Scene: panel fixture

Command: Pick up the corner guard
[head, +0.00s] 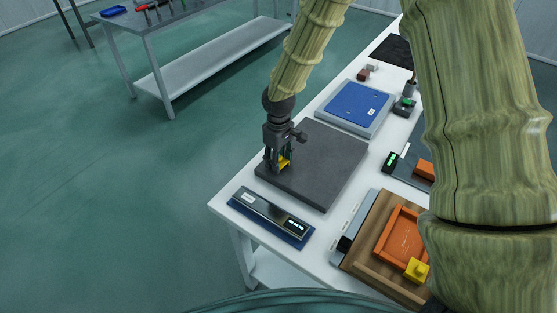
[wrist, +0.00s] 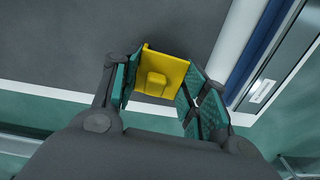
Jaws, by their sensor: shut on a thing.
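The yellow corner guard (head: 284,162) is between the fingers of my gripper (head: 278,165), at the near left part of a dark grey slab. In the wrist view the corner guard (wrist: 162,72) shows as a yellow piece with a raised block on its face. My gripper (wrist: 158,85) is shut on it, with green finger pads on both sides. Whether the guard touches the slab or hangs just above it, I cannot tell. A second yellow piece (head: 417,270) sits at the corner of an orange tray (head: 392,240) on a wooden board.
The grey slab (head: 325,165) lies on a white table (head: 228,207). A blue-based device with a display (head: 272,217) lies in front of it. A blue panel (head: 357,105) is behind. Small black devices and an orange block (head: 425,170) are at right.

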